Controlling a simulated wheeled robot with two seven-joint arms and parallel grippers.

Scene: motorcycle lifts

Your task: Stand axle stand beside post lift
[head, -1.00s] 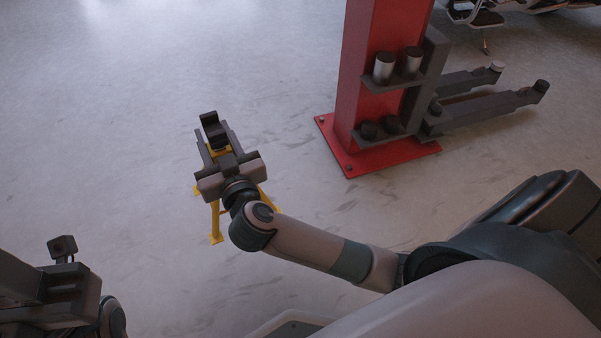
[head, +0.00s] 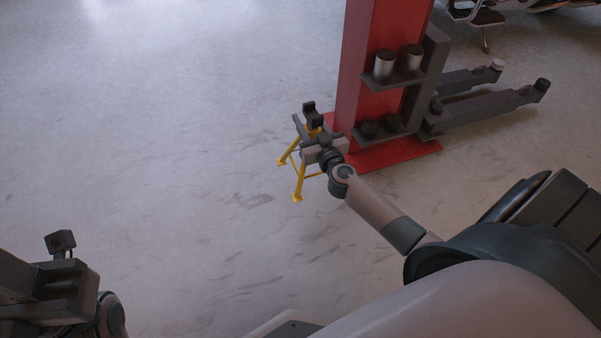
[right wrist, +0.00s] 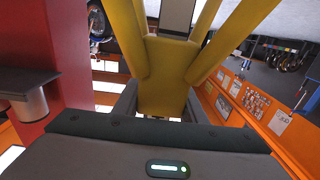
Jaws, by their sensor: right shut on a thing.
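The yellow axle stand (head: 300,178) is in my right gripper (head: 309,124), which is shut on its upper part. In the head view the stand's legs spread below the gripper, just left of the red post lift (head: 376,80) and its base plate (head: 395,156). I cannot tell whether its feet touch the floor. In the right wrist view the yellow stand (right wrist: 167,75) fills the middle between the fingers, with the red post (right wrist: 70,55) close on the left. My left gripper (head: 55,265) is at the lower left; its jaws are not clear.
The post carries a dark bracket with cylindrical adapters (head: 400,65) and lift arms (head: 490,100) reaching right. A wheeled seat (head: 478,15) is at the top right. The floor left of the stand is clear.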

